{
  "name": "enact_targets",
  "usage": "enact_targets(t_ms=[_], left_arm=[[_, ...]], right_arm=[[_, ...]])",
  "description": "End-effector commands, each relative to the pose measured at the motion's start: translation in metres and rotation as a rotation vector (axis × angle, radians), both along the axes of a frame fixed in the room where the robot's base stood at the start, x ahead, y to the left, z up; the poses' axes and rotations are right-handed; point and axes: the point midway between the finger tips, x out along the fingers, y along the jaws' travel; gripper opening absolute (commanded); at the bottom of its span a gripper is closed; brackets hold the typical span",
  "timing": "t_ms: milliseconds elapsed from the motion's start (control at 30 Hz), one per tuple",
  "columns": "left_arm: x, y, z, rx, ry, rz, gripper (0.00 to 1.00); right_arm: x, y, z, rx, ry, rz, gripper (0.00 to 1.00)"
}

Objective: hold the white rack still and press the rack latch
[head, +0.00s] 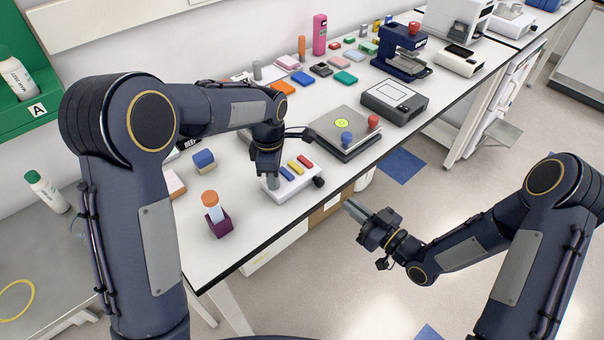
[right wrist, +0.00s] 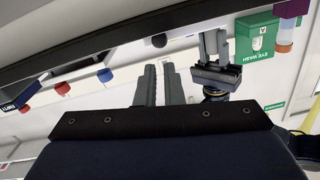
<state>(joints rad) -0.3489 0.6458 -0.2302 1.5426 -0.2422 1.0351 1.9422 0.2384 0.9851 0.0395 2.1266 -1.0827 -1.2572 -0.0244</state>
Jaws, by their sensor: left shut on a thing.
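The white rack (head: 285,192) sits near the front edge of the bench, with blue, yellow and red strips on its top. A black knob (head: 319,182), which looks like the rack latch, stands out at its right end. A round black knob also shows in the right wrist view (right wrist: 158,40). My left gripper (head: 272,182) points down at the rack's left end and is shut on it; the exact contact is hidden. It also shows in the right wrist view (right wrist: 213,43). My right gripper (head: 354,207) is off the bench edge, apart from the knob, its fingers close together with nothing visible between them.
A grey plate device (head: 342,135) with blue and red knobs stands behind the rack. A purple block (head: 220,226) with an orange-capped tube stands to the left. Several coloured blocks and machines fill the back of the bench. Space over the floor around my right gripper is clear.

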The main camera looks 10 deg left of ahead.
Motion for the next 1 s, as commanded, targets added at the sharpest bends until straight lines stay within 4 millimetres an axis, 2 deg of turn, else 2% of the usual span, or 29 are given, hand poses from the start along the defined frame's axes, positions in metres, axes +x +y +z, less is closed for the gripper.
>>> enact_targets(t_ms=[300,500,700,1000], left_arm=[[0.0,0.0,0.001,-0.001,-0.001,0.0,0.0],[0.0,0.0,0.0,-0.001,-0.001,0.0,0.0],[0.0,0.0,0.0,-0.001,-0.001,0.0,0.0],[0.0,0.0,0.001,-0.001,-0.001,0.0,0.0]], right_arm=[[0.028,-0.02,0.039,0.145,0.309,0.105,0.0],[0.041,-0.037,0.056,0.188,0.501,0.105,0.0],[0.047,-0.045,0.062,0.206,0.588,0.09,0.0],[0.047,-0.045,0.062,0.209,0.598,0.088,0.0]])
